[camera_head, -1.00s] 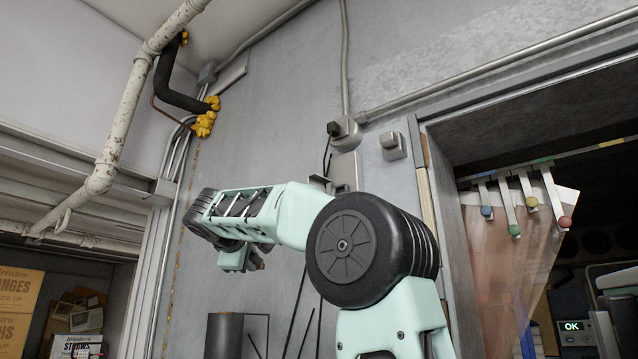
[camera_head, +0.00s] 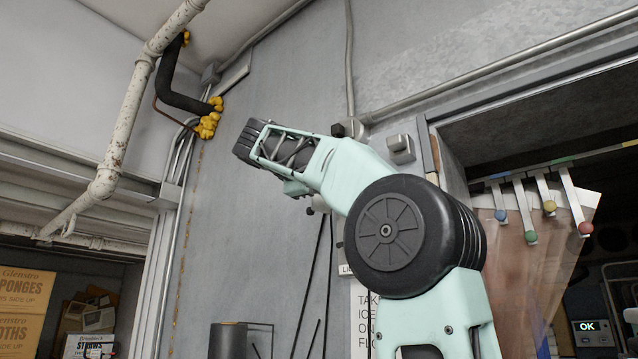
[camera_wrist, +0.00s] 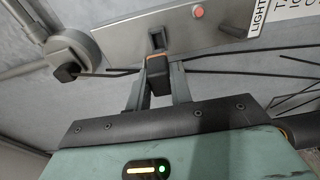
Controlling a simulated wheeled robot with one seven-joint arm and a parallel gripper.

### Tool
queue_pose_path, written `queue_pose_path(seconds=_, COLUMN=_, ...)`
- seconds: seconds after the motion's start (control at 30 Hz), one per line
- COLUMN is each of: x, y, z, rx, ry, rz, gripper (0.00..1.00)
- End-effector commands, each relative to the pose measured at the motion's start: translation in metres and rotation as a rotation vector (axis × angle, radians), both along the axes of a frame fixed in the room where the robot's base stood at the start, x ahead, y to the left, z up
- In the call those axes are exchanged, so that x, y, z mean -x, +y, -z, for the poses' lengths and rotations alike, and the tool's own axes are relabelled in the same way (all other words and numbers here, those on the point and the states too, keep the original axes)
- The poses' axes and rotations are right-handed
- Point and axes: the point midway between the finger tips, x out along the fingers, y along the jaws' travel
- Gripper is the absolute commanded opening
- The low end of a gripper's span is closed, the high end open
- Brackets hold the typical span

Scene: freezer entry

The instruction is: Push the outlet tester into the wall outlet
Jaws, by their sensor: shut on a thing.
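In the wrist view, the outlet tester (camera_wrist: 158,76) is a small dark block with an orange edge. My gripper (camera_wrist: 158,88) is shut on it, with one grey finger on each side. Just beyond it, a metal wall plate (camera_wrist: 120,37) carries a dark outlet opening (camera_wrist: 157,39) and a red button. The tester's far end appears just short of the opening; whether they touch I cannot tell. In the head view, my arm hides my gripper, the tester and the outlet.
A round box (camera_wrist: 72,45) with a black plug and cord sits left of the plate. Dark cables (camera_wrist: 255,65) run across the wall at right. In the head view, a grey switch box (camera_head: 401,148) is right of my arm, near the doorway with hanging strips (camera_head: 545,250).

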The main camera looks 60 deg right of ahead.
Motion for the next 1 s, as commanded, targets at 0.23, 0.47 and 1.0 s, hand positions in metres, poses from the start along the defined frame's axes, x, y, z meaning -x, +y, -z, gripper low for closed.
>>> queue_pose_path(seconds=0.23, x=0.003, y=-0.009, z=0.0, rx=0.0, ry=0.0, rz=0.002, gripper=0.0)
queue_pose_path(seconds=0.47, x=0.005, y=-0.027, z=0.0, rx=0.001, ry=0.0, rz=0.001, gripper=0.0)
queue_pose_path(seconds=1.0, x=0.006, y=-0.039, z=0.0, rx=0.0, ry=-0.001, rz=-0.001, gripper=0.0)
